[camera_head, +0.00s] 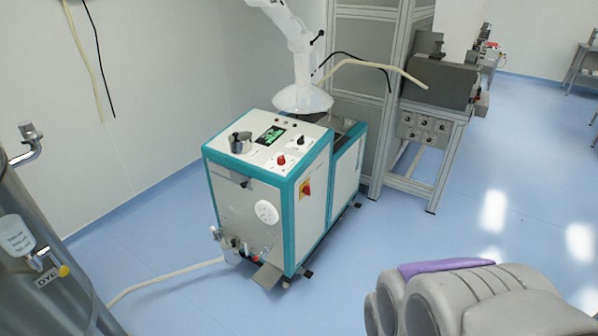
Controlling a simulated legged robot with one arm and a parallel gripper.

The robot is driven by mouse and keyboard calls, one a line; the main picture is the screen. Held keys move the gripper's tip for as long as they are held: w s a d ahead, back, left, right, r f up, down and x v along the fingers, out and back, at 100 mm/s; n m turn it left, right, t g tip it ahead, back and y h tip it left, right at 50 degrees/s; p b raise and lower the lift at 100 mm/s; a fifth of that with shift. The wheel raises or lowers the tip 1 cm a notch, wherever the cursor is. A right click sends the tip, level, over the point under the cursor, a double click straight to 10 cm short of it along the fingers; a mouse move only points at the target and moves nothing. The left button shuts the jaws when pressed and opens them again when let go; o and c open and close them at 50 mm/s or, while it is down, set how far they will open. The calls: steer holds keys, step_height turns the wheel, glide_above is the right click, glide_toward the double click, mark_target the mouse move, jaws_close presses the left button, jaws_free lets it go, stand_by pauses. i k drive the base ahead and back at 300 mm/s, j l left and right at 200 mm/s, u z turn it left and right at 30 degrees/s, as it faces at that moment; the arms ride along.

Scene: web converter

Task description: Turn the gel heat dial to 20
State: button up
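A white machine with teal edges (228,197) stands on the floor near the middle. Its sloped top panel carries a lit green display (271,136), a black knob (301,141) and a red control (281,160). Small round controls (279,121) sit along the panel's back edge. The labels are too small to read, so I cannot tell which one is the gel heat dial or its setting. A grey, rounded part of my own body with a purple strip fills the lower right corner, well apart from the machine. My gripper does not show.
A metal cup (240,142) stands on the panel's left. A white extraction hood (303,98) hangs over the machine's back. A steel tank (30,270) stands at the left, and a hose (165,276) lies on the floor. A bench (432,108) is behind right.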

mark_target(280, 159)
steer(key=i+j, duration=0.2)
steer(key=i, duration=0.25)
steer(key=i+j, duration=0.15)
steer(key=i, duration=0.3)
steer(key=i+j, duration=0.2)
steer(key=i, duration=0.25)
steer(key=i+j, duration=0.15)
steer(key=i, duration=0.3)
steer(key=z, duration=0.05)
